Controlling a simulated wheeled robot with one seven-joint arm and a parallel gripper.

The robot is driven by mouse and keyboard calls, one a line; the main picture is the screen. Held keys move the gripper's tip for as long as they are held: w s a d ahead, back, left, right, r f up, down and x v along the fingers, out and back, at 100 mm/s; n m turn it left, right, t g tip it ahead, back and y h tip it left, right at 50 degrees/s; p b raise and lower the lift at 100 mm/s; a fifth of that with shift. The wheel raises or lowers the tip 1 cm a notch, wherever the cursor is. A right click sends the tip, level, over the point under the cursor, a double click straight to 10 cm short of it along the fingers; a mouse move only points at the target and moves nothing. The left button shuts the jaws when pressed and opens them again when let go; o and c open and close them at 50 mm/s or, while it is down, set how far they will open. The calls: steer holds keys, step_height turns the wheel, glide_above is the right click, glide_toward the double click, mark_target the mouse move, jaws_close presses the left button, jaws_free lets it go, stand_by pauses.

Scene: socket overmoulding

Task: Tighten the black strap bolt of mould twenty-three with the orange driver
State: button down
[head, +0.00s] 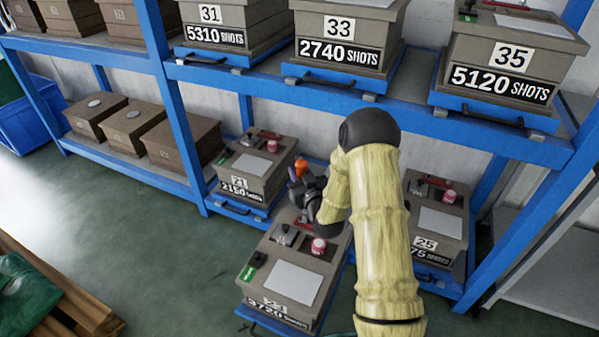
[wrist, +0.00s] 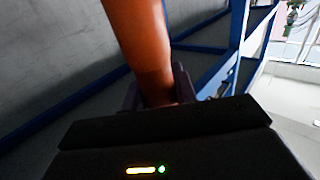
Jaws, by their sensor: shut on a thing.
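My gripper (head: 302,182) is shut on the orange driver (head: 300,168), whose orange handle sticks up above the fingers. In the wrist view the driver handle (wrist: 140,45) rises between the two fingers. The driver's tip is hidden. A brown-grey mould (head: 262,292) stands pulled forward below my gripper; its small number plate looks like 23 but is blurred, with "9720 SHOTS" under it. On its top are a white sheet, a dark-and-grey clamp-like part (head: 285,237), a pink-red cap (head: 319,246) and a green tag (head: 248,273). My gripper is above its far edge. I cannot make out the black strap bolt.
Mould 21 (head: 247,178) stands left of it and mould 25 (head: 437,225) right, under a blue rack beam (head: 420,117). Moulds 31, 33 and 35 (head: 512,55) stand on the shelf above. The floor (head: 160,235) at left is free up to a wooden pallet (head: 70,300).

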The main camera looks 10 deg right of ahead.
steer(key=shift+f+b, duration=1.95)
steer(key=shift+f, duration=0.65)
steer(key=shift+f+b, duration=0.8)
steer(key=shift+f, duration=0.05)
stand_by(1.3)
steer(key=shift+f+b, duration=0.3)
steer(key=shift+f, duration=0.25)
stand_by(1.3)
steer(key=shift+r, duration=0.1)
